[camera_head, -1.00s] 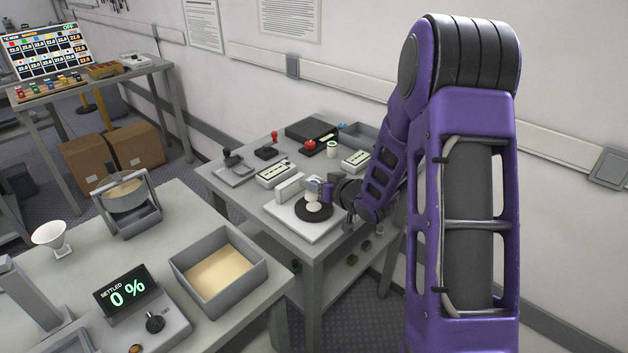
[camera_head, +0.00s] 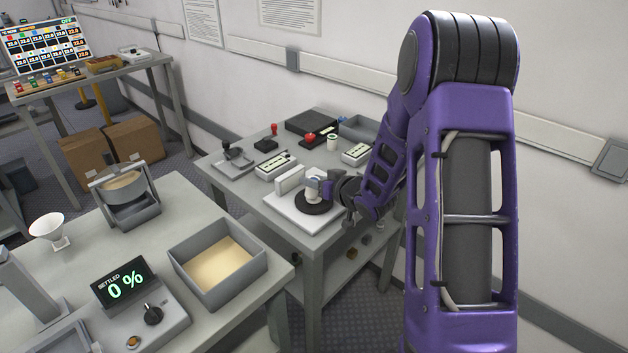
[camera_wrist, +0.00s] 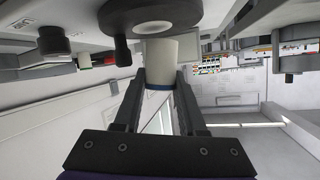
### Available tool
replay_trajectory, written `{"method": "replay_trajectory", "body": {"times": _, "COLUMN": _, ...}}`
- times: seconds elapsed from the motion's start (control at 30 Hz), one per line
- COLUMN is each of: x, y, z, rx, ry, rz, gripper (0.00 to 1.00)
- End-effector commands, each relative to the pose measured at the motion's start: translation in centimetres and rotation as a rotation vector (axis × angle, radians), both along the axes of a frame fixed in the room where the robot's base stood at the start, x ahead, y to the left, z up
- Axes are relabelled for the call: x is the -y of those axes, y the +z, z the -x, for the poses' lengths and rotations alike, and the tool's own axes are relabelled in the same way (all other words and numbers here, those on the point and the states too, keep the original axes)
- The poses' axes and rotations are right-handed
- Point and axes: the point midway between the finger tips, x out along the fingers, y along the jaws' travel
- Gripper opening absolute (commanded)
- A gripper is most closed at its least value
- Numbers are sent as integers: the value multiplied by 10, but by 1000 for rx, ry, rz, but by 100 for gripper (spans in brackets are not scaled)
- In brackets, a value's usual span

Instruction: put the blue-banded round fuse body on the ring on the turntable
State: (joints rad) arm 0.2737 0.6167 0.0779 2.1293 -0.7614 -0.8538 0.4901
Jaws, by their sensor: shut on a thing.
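My gripper (camera_wrist: 160,100) is shut on the blue-banded round fuse body (camera_wrist: 162,62), a pale cylinder with a blue band near the fingers. The black turntable (camera_wrist: 188,14) shows at the top of this upside-down wrist view, with the pale ring (camera_wrist: 152,27) at its middle. The fuse body's far end is at the ring; I cannot tell whether they touch. In the head view, my gripper (camera_head: 326,188) is over the turntable (camera_head: 318,209) on its white base (camera_head: 290,214). My gripper partly hides the fuse body there.
A white block (camera_head: 290,180) stands close behind the turntable. A sand-filled tray (camera_head: 217,262) is on the nearer table.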

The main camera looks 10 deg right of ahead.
Motion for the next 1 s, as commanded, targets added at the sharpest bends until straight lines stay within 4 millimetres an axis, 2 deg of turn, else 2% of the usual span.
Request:
{"method": "replay_trajectory", "body": {"times": 0.6, "x": 0, "y": -13, "z": 0, "rx": 1, "ry": 0, "rz": 0, "gripper": 0}}
{"method": "replay_trajectory", "body": {"times": 0.63, "x": 0, "y": -13, "z": 0, "rx": 1, "ry": 0, "rz": 0, "gripper": 42}}
{"method": "replay_trajectory", "body": {"times": 0.7, "x": 0, "y": -12, "z": 0, "rx": 1, "ry": 0, "rz": 0, "gripper": 55}}
{"method": "replay_trajectory", "body": {"times": 0.8, "x": 0, "y": -12, "z": 0, "rx": 1, "ry": -1, "rz": 0, "gripper": 73}}
{"method": "replay_trajectory", "body": {"times": 0.83, "x": 1, "y": -12, "z": 0, "rx": 1, "ry": -1, "rz": 0, "gripper": 75}}
{"method": "replay_trajectory", "body": {"times": 1.0, "x": 2, "y": -12, "z": -1, "rx": 1, "ry": -5, "rz": 1, "gripper": 75}}
